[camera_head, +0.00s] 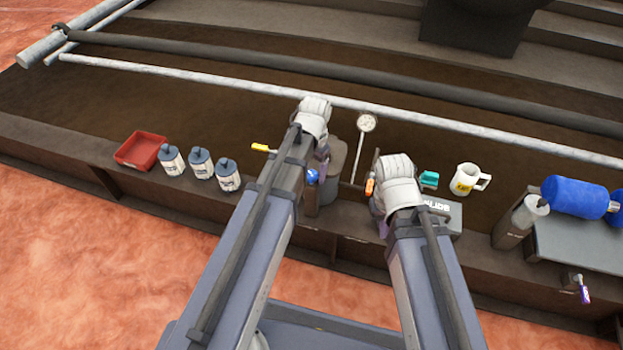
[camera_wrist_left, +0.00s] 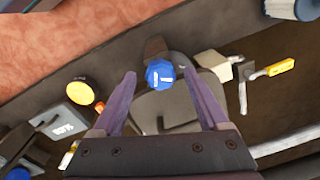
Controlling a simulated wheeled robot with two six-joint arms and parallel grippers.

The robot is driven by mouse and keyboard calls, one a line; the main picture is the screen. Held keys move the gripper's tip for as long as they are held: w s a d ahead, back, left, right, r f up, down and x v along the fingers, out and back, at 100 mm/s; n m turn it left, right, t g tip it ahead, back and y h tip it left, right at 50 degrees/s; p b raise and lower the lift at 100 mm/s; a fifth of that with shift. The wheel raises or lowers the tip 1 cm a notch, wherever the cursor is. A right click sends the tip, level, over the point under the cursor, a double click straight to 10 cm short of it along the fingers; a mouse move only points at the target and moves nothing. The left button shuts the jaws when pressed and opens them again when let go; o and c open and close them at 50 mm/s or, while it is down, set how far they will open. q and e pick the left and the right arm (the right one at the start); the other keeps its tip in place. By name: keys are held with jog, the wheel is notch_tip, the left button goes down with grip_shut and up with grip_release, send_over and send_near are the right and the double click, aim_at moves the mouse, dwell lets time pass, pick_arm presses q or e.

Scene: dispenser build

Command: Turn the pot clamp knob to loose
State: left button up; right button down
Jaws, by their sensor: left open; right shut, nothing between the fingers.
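The blue clamp knob (camera_head: 312,176) is at the front of the grey pot (camera_head: 328,188), low on its near side. In the left wrist view the knob (camera_wrist_left: 160,74) is faceted with a white mark on its face. My left gripper (camera_wrist_left: 159,76) is open, with one purple finger on each side of the knob; I cannot tell whether either touches it. In the head view the left gripper (camera_head: 321,169) is largely hidden by its own arm. My right gripper (camera_head: 381,222) is shut and empty, to the right of the pot.
A dial gauge (camera_head: 366,122) stands behind the pot. A yellow-handled tool (camera_head: 264,147), several dark-capped bottles (camera_head: 201,164) and a red tray (camera_head: 141,150) are left. A grey labelled box (camera_head: 445,215), teal item (camera_head: 429,179), white mug (camera_head: 468,181) and blue roll (camera_head: 575,197) are right.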

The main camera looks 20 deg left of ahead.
pick_arm(q)
jog(key=shift+f, duration=0.5)
jog(key=shift+c, duration=0.2)
grip_shut()
